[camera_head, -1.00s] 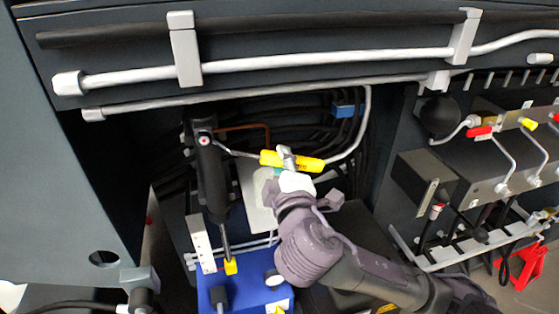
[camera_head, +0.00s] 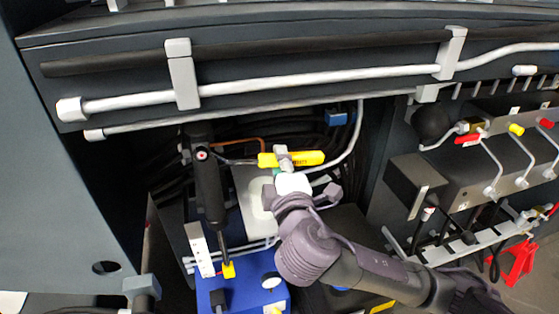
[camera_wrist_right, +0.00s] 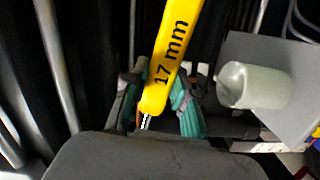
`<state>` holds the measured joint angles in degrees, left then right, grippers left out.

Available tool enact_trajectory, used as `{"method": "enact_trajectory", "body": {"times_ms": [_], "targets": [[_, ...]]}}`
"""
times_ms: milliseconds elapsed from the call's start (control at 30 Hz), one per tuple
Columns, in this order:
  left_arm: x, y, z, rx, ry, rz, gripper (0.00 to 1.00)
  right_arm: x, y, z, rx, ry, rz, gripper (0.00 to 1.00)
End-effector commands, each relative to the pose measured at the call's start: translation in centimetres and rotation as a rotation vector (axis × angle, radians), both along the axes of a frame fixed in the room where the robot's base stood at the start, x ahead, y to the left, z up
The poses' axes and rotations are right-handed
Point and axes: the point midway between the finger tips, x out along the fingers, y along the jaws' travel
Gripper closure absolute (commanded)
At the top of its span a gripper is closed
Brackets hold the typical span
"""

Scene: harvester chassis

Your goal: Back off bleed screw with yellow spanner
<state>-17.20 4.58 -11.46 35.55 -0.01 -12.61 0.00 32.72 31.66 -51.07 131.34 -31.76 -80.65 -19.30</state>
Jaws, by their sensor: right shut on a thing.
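The yellow spanner (camera_head: 310,158), marked 17 mm in the right wrist view (camera_wrist_right: 176,50), lies nearly level in front of the opening. My right gripper (camera_head: 284,158) is shut on its yellow handle; in the right wrist view my fingers (camera_wrist_right: 165,105) show at the handle's lower part. The spanner's grey shaft (camera_head: 238,161) runs left towards the top of a black cylinder (camera_head: 208,185) with a red and white round mark (camera_head: 202,155). The bleed screw is too small to make out, so I cannot tell whether the jaw is around it. My left gripper is out of view.
Grey pipes (camera_head: 300,78) cross above the opening. A bent pipe (camera_head: 352,140) runs close to the spanner's right end. A blue box (camera_head: 242,283) stands below. A valve panel (camera_head: 490,150) with red and yellow handles is at the right. A white cylinder (camera_wrist_right: 252,86) shows in the wrist view.

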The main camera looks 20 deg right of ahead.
Motion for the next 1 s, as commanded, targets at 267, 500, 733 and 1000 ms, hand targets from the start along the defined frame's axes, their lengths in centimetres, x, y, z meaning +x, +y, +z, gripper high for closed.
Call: {"method": "enact_trajectory", "body": {"times_ms": [267,500,733,1000], "targets": [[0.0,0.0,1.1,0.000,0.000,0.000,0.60,0.0,-0.2,1.9,-0.115,-0.003,-0.001,1.00],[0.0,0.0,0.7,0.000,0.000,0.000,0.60,0.0,-0.2,1.5,-0.109,0.000,0.000,1.00],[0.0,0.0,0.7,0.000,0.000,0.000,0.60,-0.2,-0.2,1.4,-0.091,-0.003,0.000,1.00],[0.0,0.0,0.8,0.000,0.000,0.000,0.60,-1.5,-0.2,1.4,-0.091,-0.002,0.001,1.00]]}}
